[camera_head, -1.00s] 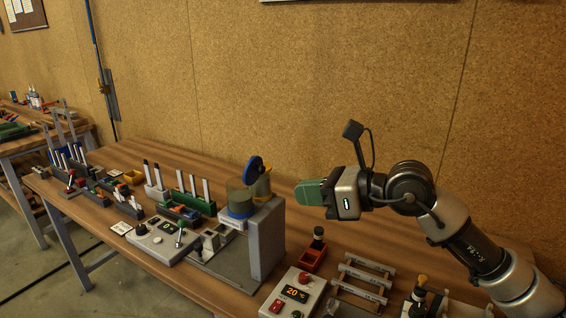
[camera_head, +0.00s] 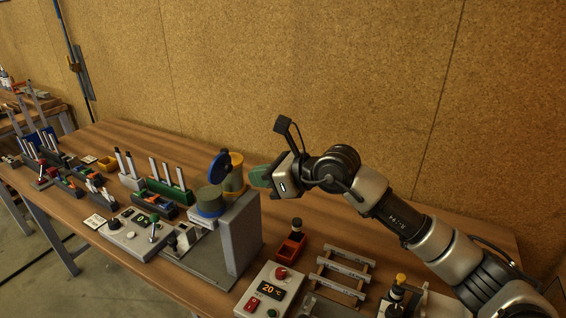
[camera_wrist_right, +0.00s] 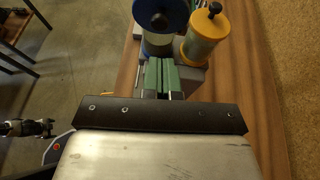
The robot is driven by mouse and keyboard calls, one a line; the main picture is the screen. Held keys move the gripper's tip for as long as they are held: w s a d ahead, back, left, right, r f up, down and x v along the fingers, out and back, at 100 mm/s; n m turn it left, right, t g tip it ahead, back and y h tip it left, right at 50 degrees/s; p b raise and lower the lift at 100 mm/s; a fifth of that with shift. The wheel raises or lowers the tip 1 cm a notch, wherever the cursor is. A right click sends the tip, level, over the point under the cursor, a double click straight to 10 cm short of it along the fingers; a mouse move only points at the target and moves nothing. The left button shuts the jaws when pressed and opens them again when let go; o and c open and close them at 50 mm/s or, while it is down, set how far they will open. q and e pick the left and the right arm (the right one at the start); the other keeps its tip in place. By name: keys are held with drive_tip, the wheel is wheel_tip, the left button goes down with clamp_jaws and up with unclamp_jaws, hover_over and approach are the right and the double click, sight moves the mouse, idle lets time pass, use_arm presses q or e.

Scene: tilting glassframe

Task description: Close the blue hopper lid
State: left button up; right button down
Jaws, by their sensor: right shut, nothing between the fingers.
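The blue hopper lid (camera_head: 219,167) stands tilted up, open, above the blue hopper (camera_head: 209,203), a clear cylinder with a blue lower band on the grey machine. In the right wrist view the blue lid (camera_wrist_right: 158,12) shows at the top with its dark knob, above the clear hopper body (camera_wrist_right: 158,46). My right gripper (camera_head: 258,177) is shut and empty, its green fingers pointing left, just right of the hoppers. In the wrist view the shut fingers (camera_wrist_right: 163,72) point at the hoppers; I cannot tell whether they touch anything.
A yellow hopper (camera_head: 234,178) stands right behind the blue one; its yellow lid (camera_wrist_right: 206,24) is down. The grey machine upright (camera_head: 240,233) is below my gripper. A red bin (camera_head: 291,248), a temperature box (camera_head: 268,290) and a rack (camera_head: 342,270) stand to the right.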

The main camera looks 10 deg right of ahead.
sight(231, 169)
drive_tip(key=a, duration=0.1)
drive_tip(key=w+a+p, duration=0.1)
drive_tip(key=w+a, duration=0.1)
drive_tip(key=shift+a+r+p, duration=0.25)
drive_tip(key=shift+r+p, duration=0.15)
drive_tip(key=shift+a+r, duration=0.1)
drive_tip(key=shift+r, duration=0.05)
